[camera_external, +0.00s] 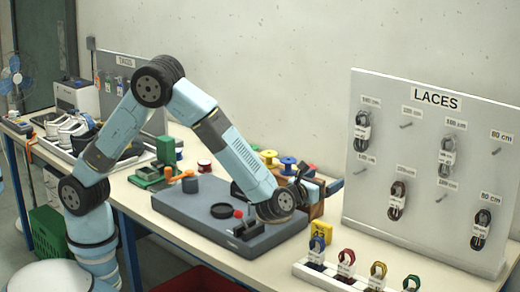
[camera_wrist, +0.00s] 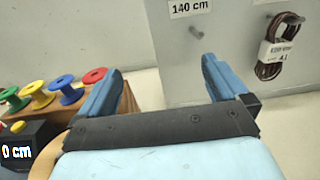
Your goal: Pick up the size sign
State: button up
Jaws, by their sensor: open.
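A small yellow block with dark marks, which looks like the size sign (camera_external: 320,229), stands on the bench at the right front corner of the grey work mat (camera_external: 190,205). Its marks are too small to read surely. My gripper (camera_external: 336,186) is open and empty, above and a little behind the yellow sign, in front of the lace board. In the wrist view my gripper's (camera_wrist: 161,66) two blue fingers are spread wide with nothing between them. I do not see the yellow sign in the wrist view.
The grey LACES board (camera_external: 420,150) with pegs and lace bundles stands at the right. A white rack (camera_external: 345,278) of coloured laces is at the front. Coloured spools (camera_wrist: 66,90) sit on a wooden box (camera_wrist: 140,98) beside my gripper. A dark "0 cm" block (camera_wrist: 40,130) is at lower left.

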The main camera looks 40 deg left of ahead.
aim_at(320, 229)
notch_tip(320, 229, down, 12)
jog(key=shift+f, duration=0.2)
notch_tip(320, 229, down, 4)
jog(key=shift+r, duration=0.1)
jog(key=w, duration=0.3)
jog(key=shift+r, duration=0.15)
jog(key=shift+c, duration=0.5)
jog(key=c, duration=0.9)
